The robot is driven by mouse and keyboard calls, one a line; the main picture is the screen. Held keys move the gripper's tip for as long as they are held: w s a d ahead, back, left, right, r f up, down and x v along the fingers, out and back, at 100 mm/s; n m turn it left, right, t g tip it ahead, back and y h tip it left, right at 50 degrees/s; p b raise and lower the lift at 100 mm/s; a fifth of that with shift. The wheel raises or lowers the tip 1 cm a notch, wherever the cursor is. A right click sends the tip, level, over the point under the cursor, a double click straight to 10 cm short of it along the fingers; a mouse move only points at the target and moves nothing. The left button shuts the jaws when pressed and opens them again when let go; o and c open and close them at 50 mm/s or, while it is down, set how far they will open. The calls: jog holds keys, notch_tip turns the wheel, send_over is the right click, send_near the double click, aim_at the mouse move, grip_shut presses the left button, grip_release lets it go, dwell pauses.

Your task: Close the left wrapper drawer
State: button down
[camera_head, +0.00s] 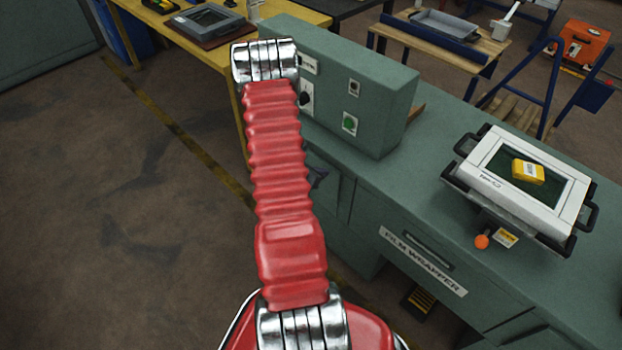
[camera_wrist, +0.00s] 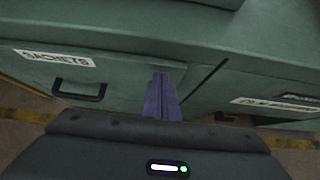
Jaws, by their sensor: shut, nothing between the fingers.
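The left drawer (camera_wrist: 120,72), green with a white SACHETS label (camera_wrist: 54,57) and a dark bar handle (camera_wrist: 80,92), fills the left of the wrist view. Its front lies close under the counter edge; I cannot tell whether a gap is left. My gripper (camera_wrist: 162,82) shows as two purple fingers, shut and empty, at the right end of this drawer front. Whether they touch it is unclear. In the head view my red arm hides most of this drawer.
A second drawer labelled FILM WRAPPER (camera_head: 425,262) is to the right and looks shut. A green control box (camera_head: 355,95) and a white-framed tray (camera_head: 520,185) with a yellow block (camera_head: 528,172) stand on the counter (camera_head: 420,175). Open floor (camera_head: 110,180) lies left.

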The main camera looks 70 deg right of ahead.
jog(key=a+f+v, duration=0.1)
jog(key=v, duration=1)
jog(key=shift+w+a+r, duration=0.15)
jog(key=shift+w+a, duration=0.1)
jog(key=shift+w, duration=0.05)
